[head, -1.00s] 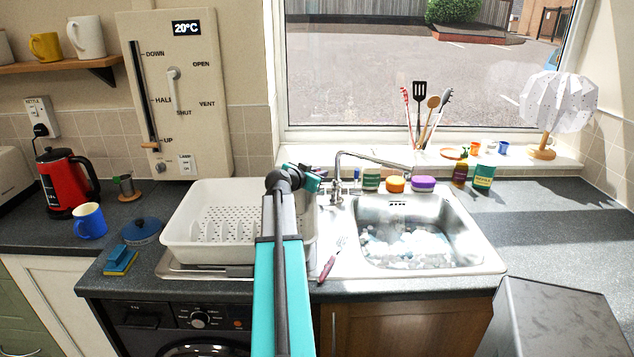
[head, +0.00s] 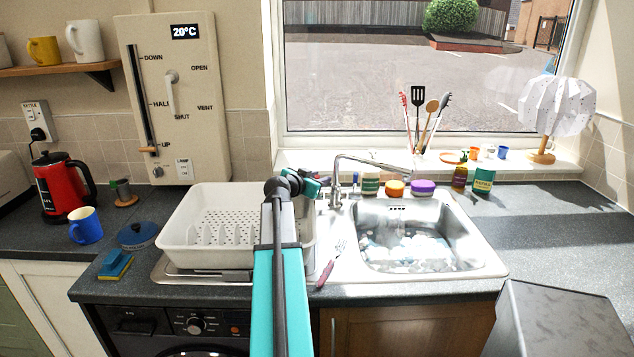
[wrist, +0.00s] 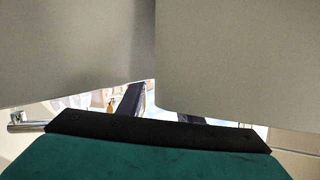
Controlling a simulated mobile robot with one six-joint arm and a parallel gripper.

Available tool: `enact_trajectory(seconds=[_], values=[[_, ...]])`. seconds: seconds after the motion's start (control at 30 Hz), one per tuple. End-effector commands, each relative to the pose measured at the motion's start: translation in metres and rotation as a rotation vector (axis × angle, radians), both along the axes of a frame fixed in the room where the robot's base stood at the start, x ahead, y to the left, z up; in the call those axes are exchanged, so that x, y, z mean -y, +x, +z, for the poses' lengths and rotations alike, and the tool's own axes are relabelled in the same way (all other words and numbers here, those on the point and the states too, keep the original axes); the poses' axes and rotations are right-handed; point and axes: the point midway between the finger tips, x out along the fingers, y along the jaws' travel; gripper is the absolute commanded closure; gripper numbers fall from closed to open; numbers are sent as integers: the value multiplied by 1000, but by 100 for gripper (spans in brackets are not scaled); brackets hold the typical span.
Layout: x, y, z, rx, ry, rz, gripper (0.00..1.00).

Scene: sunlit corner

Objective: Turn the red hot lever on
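The chrome tap (head: 338,182) stands behind the sink, its spout reaching right over the basin. I cannot make out a red hot lever clearly; the tap's left side is close behind my gripper. My gripper (head: 312,184), teal and dark, is at the end of my arm, just left of the tap and above the drainer's back right corner. Whether it touches the tap is unclear. In the wrist view, two big grey surfaces cover the upper part, above a dark green part with a black edge. A shiny metal rod (wrist: 24,127) shows at the left. The fingertips are not clear.
A white dish rack (head: 200,248) stands left of my arm. The sink basin (head: 470,240) holds foamy water. Several tubs, including a purple-topped one (head: 423,187), and bottles line the back. The right worktop is largely clear.

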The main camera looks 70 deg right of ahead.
Motion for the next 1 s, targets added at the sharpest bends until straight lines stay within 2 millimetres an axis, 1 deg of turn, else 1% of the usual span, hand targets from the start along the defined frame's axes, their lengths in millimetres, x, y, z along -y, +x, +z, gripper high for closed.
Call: enact_trajectory(seconds=[0.17,0.37,0.57,1.0], values=[[-1,1,0,2,-1,3,68],[-11,3,2,3,-1,4,68],[-30,4,7,4,-2,4,68],[-86,11,23,2,-1,3,68]])
